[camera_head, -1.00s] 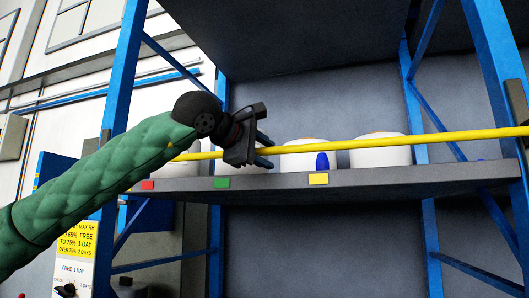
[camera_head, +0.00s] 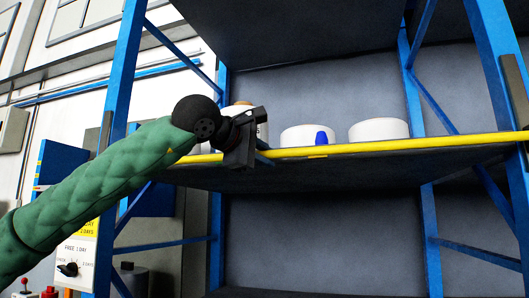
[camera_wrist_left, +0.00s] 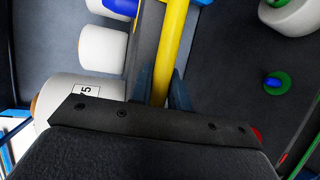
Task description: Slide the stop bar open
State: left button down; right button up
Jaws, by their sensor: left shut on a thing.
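The stop bar (camera_head: 400,145) is a long yellow bar running across the front of the shelf, level with the shelf's front edge. My left gripper (camera_head: 258,152) is shut on the bar near its left part. In the left wrist view, the two bluish fingers (camera_wrist_left: 162,88) sit on either side of the yellow bar (camera_wrist_left: 174,40). White bobbins stand on the shelf behind the bar: one in the middle (camera_head: 308,134) with a blue piece (camera_head: 321,138) in front, and one to the right (camera_head: 379,129). Another bobbin is mostly hidden behind my gripper. My right gripper is not in view.
Blue rack posts stand at left (camera_head: 128,90) and right (camera_head: 497,70). A dark panel overhangs the shelf. The wrist view shows a green disc with a blue centre (camera_wrist_left: 277,82) below the shelf.

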pick_arm(q)
notch_tip(320, 180, down, 2)
jog(key=shift+b, duration=0.4)
jog(key=c, duration=1.3)
grip_release()
jog(key=v, duration=0.7)
jog(key=shift+s+a+b, duration=0.2)
jog(key=shift+s+b, duration=0.1)
